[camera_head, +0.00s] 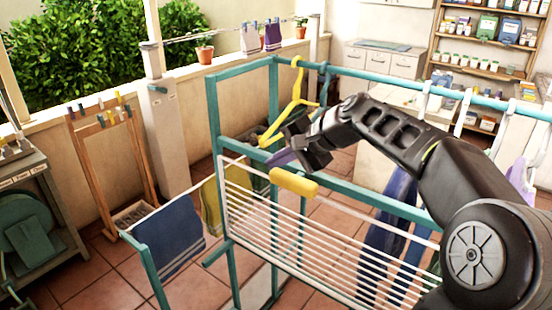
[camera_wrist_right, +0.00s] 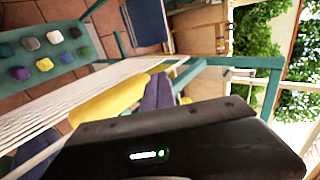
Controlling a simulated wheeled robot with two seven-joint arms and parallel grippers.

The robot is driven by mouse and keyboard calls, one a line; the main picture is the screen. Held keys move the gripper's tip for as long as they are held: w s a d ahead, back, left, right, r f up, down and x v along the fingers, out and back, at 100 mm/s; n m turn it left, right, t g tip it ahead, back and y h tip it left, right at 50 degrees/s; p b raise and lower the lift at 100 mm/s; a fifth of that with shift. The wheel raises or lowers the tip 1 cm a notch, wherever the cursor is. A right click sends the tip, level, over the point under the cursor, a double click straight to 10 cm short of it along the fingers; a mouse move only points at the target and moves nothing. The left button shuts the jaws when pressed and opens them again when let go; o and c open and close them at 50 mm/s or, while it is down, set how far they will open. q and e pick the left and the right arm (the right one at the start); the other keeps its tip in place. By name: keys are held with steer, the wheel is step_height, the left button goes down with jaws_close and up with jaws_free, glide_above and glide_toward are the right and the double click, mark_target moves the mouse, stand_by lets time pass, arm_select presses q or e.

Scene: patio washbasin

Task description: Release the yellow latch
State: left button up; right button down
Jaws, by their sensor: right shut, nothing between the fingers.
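The yellow latch (camera_head: 293,182) is a rounded cylinder at the upper edge of the white-barred drying rack (camera_head: 262,219). It also shows in the right wrist view (camera_wrist_right: 103,101), beside a purple piece (camera_wrist_right: 156,94). My right gripper (camera_head: 312,153) is shut and empty, just above and behind the yellow latch in the picture. The purple piece (camera_head: 281,157) shows left of the gripper, partly hidden by it. I cannot tell whether the gripper touches either piece. My left gripper is not in view.
A teal frame (camera_head: 212,115) surrounds the rack, with a yellow hanger (camera_head: 294,108) on its top rail near my right gripper. Blue and yellow cloths hang at the left. A wooden stand (camera_head: 85,160) is farther left. Tiled floor is open between them.

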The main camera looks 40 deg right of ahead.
step_height(320, 180, up, 5)
steer(key=p, duration=0.4)
step_height(320, 180, up, 8)
steer(key=w, duration=0.3)
steer(key=shift+a+r+b, duration=0.25)
steer(key=shift+a+b, duration=0.05)
steer(key=shift+a, duration=0.15)
steer(key=shift+s, duration=0.1)
